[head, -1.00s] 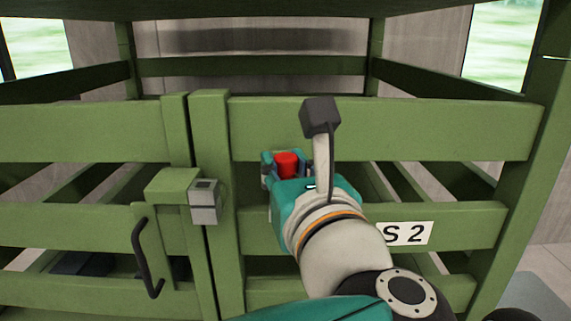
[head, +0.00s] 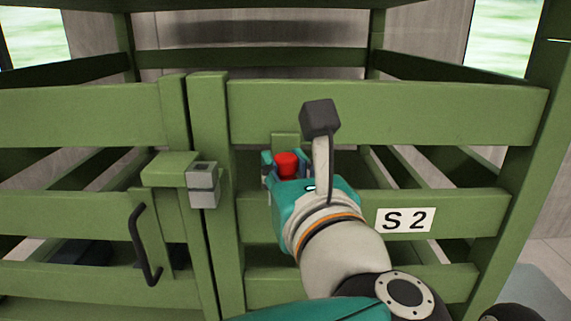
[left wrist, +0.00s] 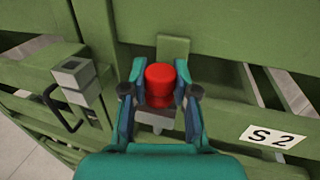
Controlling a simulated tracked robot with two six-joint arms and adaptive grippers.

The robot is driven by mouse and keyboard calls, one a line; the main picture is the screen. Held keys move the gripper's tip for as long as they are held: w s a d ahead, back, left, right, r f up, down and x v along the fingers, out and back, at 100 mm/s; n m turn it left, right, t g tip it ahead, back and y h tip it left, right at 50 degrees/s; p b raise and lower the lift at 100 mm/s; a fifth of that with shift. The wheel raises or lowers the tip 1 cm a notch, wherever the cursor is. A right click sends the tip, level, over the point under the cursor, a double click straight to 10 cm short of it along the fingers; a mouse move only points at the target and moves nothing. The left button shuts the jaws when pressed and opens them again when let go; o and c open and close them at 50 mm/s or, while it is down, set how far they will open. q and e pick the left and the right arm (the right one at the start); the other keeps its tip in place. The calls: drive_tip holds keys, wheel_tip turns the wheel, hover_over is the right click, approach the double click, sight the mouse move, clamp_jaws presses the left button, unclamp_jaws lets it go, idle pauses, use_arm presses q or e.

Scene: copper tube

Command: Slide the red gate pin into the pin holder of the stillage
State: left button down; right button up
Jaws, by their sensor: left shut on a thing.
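The red gate pin (head: 286,164) is held upright between the fingers of my left gripper (head: 284,168); its red head shows above them. In the left wrist view, the red head (left wrist: 160,85) sits between the two fingers. The green stillage (head: 390,112) fills the view. A green upright tab (left wrist: 172,48) stands just behind the pin, and a grey block (left wrist: 155,119) shows partly below it; these look like the pin holder. The fingers and pin hide most of it. I cannot tell whether the pin's lower end is in it. My right gripper is out of view.
Left of the pin, a grey latch block (head: 203,185) with a square opening sits on the gate, with a black bent handle (head: 145,245) beside it. A white "S 2" label (head: 405,220) is at right. Rails stand close around my gripper.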

use_arm(q)
drive_tip(key=c, duration=0.8)
unclamp_jaws()
drive_tip(key=shift+r, duration=0.1)
wheel_tip(320, 180, up, 10)
drive_tip(key=shift+f, duration=0.15)
